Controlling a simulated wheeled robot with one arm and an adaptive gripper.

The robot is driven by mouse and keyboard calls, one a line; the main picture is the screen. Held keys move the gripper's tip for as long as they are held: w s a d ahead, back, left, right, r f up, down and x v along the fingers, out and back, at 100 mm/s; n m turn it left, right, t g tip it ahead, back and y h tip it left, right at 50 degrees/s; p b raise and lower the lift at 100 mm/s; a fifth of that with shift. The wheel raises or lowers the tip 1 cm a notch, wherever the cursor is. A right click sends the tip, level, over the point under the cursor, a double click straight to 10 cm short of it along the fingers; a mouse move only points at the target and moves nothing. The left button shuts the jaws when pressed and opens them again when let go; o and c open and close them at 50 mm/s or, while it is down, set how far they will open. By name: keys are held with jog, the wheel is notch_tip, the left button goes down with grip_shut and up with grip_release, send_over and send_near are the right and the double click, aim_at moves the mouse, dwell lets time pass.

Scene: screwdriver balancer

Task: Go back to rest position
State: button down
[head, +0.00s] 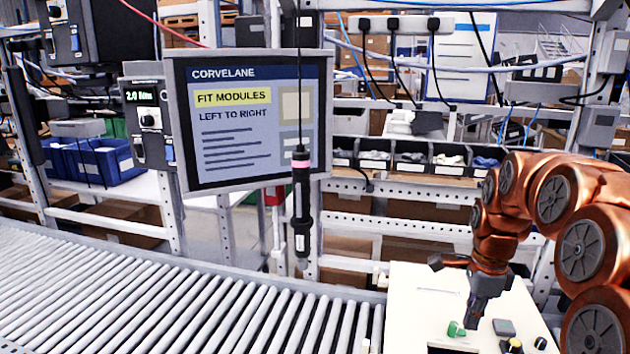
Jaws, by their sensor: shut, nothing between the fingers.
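My gripper (471,322) is at the lower right, at the end of my copper-coloured arm. It points down over a pale panel (412,290) and is shut, with nothing seen in it. Its tips are close to a small green part (455,329) on the panel; I cannot tell whether they touch. A black screwdriver (301,205) with a pink ring hangs upright on a cable in front of the screen, to the left of my gripper and apart from it.
A roller conveyor (180,300) fills the lower left. A screen (245,120) reads "FIT MODULES LEFT TO RIGHT". Several black bins (413,160) stand on the rack behind. A grey block (503,327) and small knobs lie right of my gripper. Blue bins (105,160) are at the left.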

jog(key=s+a+f+n, duration=0.1)
jog(key=s+a+n, duration=0.3)
jog(key=s+n, duration=0.3)
jog(key=s+a+f+n+g, duration=0.1)
jog(key=s+a+n, duration=0.3)
jog(key=s, duration=0.9)
jog(key=s+a+f+n, duration=0.2)
jog(key=s+a+n, duration=0.2)
jog(key=s+n, duration=0.5)
jog(key=shift+s+a+f+n, duration=0.15)
jog(key=shift+s+a+n, duration=0.2)
jog(key=shift+s+n, duration=0.05)
jog(key=shift+d, duration=0.1)
